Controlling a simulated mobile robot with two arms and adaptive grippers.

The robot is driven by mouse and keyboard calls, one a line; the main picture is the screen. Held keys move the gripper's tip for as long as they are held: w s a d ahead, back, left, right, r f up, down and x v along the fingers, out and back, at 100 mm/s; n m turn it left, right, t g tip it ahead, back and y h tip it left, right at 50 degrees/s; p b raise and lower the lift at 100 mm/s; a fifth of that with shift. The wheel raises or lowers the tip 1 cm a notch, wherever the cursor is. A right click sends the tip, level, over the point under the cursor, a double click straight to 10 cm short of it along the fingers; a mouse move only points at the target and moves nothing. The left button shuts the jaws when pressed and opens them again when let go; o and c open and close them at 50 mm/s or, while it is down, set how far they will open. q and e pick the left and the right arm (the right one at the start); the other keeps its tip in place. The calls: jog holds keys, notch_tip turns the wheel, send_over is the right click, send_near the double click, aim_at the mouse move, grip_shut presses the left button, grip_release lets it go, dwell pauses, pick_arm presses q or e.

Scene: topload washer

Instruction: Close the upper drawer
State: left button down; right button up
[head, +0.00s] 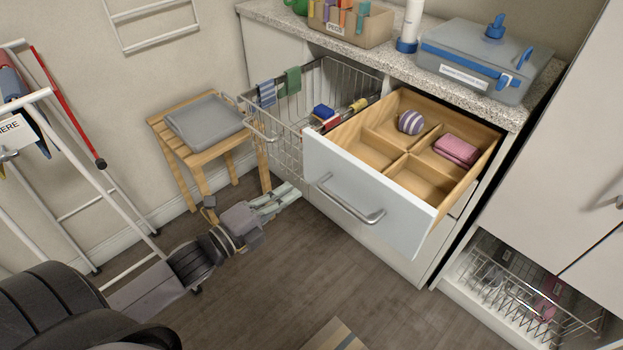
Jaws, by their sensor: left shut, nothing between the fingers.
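The upper drawer (362,197) is pulled out from the counter cabinet. It has a white front, a grey bar handle (351,204) and a wooden inside split into compartments. A striped purple ball (410,122) and a folded pink cloth (457,149) lie in its back compartments. My left gripper (283,197) is shut and empty, low to the left of the drawer front and apart from the handle. It is near the lower cabinet and below the wire basket. My right gripper is not in view.
A pulled-out wire basket (290,118) hangs left of the drawer, above my left gripper. A white drying rack (75,175) is at left.

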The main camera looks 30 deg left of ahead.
aim_at(321, 172)
pick_arm(q)
jog(key=x, duration=0.6)
jog(key=shift+w, duration=0.1)
jog(key=shift+w+d+b, duration=0.2)
jog(key=shift+w+b, duration=0.1)
jog(key=shift+w, duration=0.15)
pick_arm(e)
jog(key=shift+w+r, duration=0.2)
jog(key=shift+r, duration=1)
pick_arm(q)
jog(key=shift+w, duration=0.1)
jog(key=x, duration=0.8)
jog(key=shift+w+d, duration=0.15)
jog(key=shift+w, duration=0.2)
jog(key=x, duration=0.4)
jog(key=shift+w+f, duration=0.1)
jog(key=shift+w, duration=0.1)
jog(key=shift+w+d, duration=0.2)
jog(key=shift+w, duration=0.25)
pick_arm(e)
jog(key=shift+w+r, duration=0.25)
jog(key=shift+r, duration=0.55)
